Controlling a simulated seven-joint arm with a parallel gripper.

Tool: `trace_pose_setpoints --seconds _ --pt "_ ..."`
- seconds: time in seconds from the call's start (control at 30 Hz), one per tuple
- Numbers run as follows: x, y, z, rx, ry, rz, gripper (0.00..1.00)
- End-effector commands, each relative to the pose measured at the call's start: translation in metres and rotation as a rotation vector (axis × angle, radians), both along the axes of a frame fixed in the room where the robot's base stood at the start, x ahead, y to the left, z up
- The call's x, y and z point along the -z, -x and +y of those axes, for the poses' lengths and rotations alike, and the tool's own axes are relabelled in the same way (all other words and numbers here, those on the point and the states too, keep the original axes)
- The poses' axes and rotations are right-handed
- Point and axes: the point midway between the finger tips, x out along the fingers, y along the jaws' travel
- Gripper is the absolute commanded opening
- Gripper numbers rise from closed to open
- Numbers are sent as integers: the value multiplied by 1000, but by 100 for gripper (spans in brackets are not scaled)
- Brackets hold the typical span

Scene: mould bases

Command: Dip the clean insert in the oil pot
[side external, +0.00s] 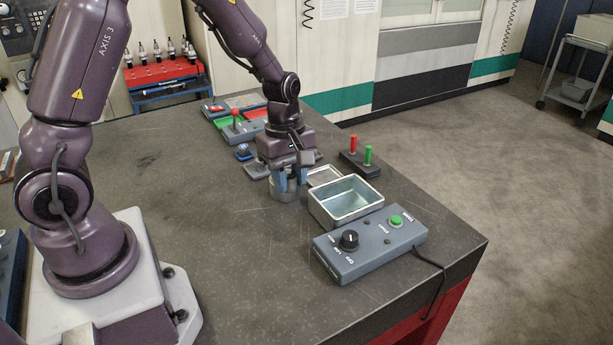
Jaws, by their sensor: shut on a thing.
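My gripper (289,180) points straight down at the middle of the bench, with its bluish fingers at the mouth of a grey round pot (286,195), which looks like the oil pot. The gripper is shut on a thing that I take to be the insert. The fingers and the pot wall hide that piece, so I cannot tell how deep it sits or whether it touches oil. The pot stands upright on the dark bench top (225,240).
An open metal tub (345,221) stands right of the pot, with a control box (372,252) in front of it. A dark base with red and green pegs (367,155) stands behind. A small blue piece (243,152) and a red-knobbed box (243,132) lie behind left.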

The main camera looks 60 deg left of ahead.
Motion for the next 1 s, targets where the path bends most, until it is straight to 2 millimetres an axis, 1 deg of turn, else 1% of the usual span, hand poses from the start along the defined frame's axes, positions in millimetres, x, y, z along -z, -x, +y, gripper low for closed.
trace_pose_setpoints --seconds 0.07,0.17,0.3,0.4,0.47,0.53,0.63,0.77,1.0 --pt "9 2 18 -49 -1 18 3" --pt "22 -9 50 -135 -5 25 3" --pt "37 -28 99 -286 -8 24 3" --pt "45 -40 129 -384 -9 16 3" --pt "46 -47 142 -428 -10 7 3" --pt "44 -56 149 -460 -10 -5 3" --pt "39 -65 151 -487 -7 -18 3" --pt "44 -64 150 -503 -3 -10 3" --pt "61 -63 150 -502 -2 -10 3"
